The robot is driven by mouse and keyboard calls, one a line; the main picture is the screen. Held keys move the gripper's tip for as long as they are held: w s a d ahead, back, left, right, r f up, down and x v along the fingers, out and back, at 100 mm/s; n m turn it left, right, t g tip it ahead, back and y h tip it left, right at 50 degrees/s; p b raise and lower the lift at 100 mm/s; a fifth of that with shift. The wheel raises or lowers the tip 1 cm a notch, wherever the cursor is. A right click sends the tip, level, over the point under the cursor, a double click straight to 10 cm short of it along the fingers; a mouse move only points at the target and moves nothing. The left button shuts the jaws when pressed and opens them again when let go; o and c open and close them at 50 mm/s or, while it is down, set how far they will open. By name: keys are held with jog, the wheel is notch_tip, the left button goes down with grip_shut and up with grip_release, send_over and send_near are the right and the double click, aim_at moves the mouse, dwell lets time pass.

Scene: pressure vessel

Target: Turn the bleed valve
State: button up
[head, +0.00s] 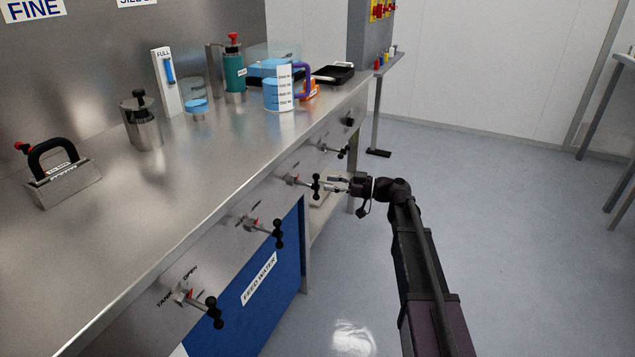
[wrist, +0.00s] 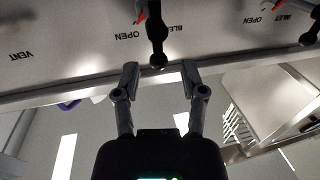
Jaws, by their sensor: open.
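The bleed valve (head: 315,186) is on the bench's front panel, with a black bar handle with ball ends and a red pointer at its stem. In the wrist view its dark handle (wrist: 157,32) hangs from the top edge, beside an OPEN label and a partly hidden label starting "BLE". My gripper (head: 337,186) is just off the handle on the aisle side. In the wrist view my gripper (wrist: 160,78) is open, with a finger on each side of the handle's lower ball. I see no contact. Depth between ball and fingertips is hard to judge.
Similar valves sit nearby: one farther along (head: 338,151), one nearer (head: 265,228), and the tank valve (head: 205,305) nearest. In the wrist view another handle (wrist: 310,35) is at the upper right. A blue feed water panel (head: 262,280) is below. The floor to the right is clear.

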aim_at(317, 180)
jog(key=shift+w+a, duration=0.2)
jog(key=shift+a, duration=0.95)
jog(key=shift+w+a, duration=0.2)
jog(key=shift+a, duration=0.95)
grip_shut()
jog(key=shift+d, duration=0.25)
jog(key=shift+a, duration=0.15)
